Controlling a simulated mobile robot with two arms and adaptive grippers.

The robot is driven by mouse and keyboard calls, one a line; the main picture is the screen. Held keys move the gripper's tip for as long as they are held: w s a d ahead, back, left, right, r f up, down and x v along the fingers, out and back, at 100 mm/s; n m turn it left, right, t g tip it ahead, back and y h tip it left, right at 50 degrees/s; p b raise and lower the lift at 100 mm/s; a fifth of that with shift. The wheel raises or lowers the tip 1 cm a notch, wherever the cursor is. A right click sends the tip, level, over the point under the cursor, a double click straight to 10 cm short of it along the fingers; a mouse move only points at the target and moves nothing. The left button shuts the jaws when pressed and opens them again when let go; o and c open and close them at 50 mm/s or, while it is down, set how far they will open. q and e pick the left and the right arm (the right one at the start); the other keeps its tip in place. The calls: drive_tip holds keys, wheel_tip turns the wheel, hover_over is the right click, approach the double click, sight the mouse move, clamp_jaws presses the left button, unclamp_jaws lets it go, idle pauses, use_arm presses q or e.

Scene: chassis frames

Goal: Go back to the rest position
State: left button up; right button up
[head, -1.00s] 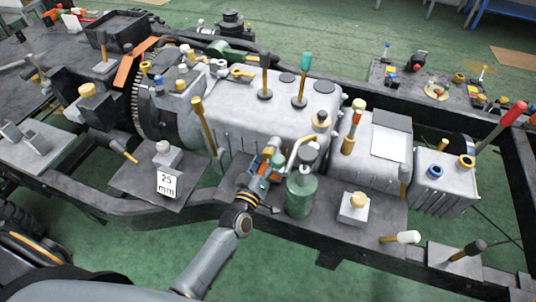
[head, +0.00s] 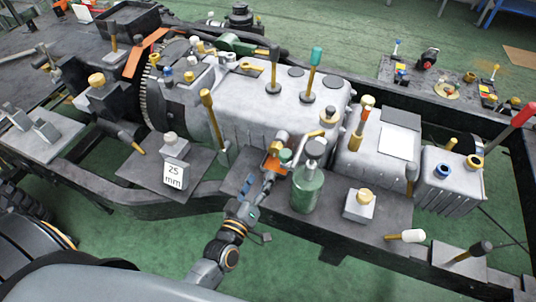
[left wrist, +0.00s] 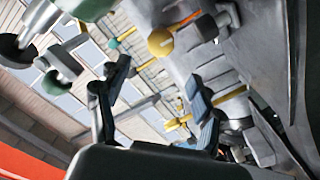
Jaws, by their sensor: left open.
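My left gripper (head: 258,188) is in the lower middle of the head view, in front of the grey engine block and left of a green bottle (head: 307,188). Its fingers are open, with nothing seen between them. In the left wrist view the two dark fingers (left wrist: 162,95) stand apart, one with a blue pad; the view looks upward past machine parts to the ceiling. An orange and silver part (head: 276,160) lies just beyond the fingertips; I cannot tell whether they touch. My right gripper is not in view.
The engine block (head: 235,118) carries upright handles. A "25 mm" block (head: 175,174) stands on a plate to the left. A white block with a yellow knob (head: 359,204) stands right of the bottle. Black frame rails cross the view; green floor lies open in front.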

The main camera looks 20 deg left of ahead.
use_arm(q)
drive_tip(key=s+d+f+m+g+h, duration=0.2)
drive_tip(key=s+d+m+g+h, duration=0.15)
drive_tip(key=s+m+g, duration=0.35)
drive_tip(key=s+a+r+m+g+y, duration=0.1)
drive_tip(key=s+a+g+y, duration=0.1)
drive_tip(key=s+a+g, duration=0.3)
drive_tip(key=s+a+r+m+g+y, duration=0.1)
drive_tip(key=s+m+g+y, duration=0.1)
drive_tip(key=s, duration=0.6)
wheel_tip(320, 180, down, 29)
drive_tip(key=s+g, duration=0.2)
drive_tip(key=s, duration=0.1)
drive_tip(key=s+a+f+g, duration=0.1)
drive_tip(key=s+a+f, duration=0.2)
drive_tip(key=s+f, duration=1.1)
drive_tip(key=shift+s, duration=0.75)
